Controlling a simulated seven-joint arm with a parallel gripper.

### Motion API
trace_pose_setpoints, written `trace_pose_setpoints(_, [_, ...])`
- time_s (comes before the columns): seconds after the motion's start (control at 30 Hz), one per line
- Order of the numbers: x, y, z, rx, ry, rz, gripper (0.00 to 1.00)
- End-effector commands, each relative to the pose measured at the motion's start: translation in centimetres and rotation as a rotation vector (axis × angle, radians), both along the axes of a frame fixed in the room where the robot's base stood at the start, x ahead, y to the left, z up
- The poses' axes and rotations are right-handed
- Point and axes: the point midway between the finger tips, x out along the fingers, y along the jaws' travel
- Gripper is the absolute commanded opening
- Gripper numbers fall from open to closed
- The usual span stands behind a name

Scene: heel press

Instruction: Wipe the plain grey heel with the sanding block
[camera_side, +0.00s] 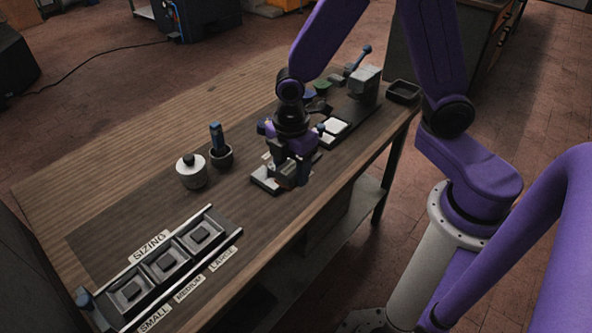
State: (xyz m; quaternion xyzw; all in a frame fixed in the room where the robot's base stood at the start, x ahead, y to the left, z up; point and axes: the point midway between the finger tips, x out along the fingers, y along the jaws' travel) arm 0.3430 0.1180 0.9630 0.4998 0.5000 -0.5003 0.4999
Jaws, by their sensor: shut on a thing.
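My gripper (288,178) points down over the middle of the bench and is shut on a small dark block, which I take to be the sanding block; the fingers hide most of it. Right below and around the fingertips is a low light-grey fixture (262,184), partly covered by my gripper. I cannot make out the plain grey heel there, nor whether the block touches anything. Several small dark pieces show elsewhere, including one in each compartment of the sizing rack (207,213) at front left.
A white pot (191,176) with a dark knob and a dark cup (222,157) holding a blue-handled tool stand left of my gripper. Behind it are a white pad (336,127), a press (365,84) with a blue lever, and a black tray (403,91).

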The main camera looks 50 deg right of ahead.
Motion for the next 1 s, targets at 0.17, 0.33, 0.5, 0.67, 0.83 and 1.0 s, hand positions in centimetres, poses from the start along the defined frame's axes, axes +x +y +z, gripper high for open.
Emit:
trace_pose_setpoints(0.17, [4.2,-1.0,-0.2,0.0,-0.001,-0.008,0.29])
trace_pose_setpoints(0.33, [8.0,-2.7,-0.3,0.0,-0.001,-0.006,0.29])
trace_pose_setpoints(0.5, [10.6,-4.3,-0.4,0.001,-0.001,-0.002,0.29])
trace_pose_setpoints(0.67, [11.6,-5.0,-0.5,0.0,0.0,0.0,0.29])
trace_pose_setpoints(0.83, [11.7,-5.1,-1.1,0.0,0.0,0.002,0.29])
trace_pose_setpoints(1.0, [11.7,-5.2,-2.5,0.0,0.002,0.001,0.29])
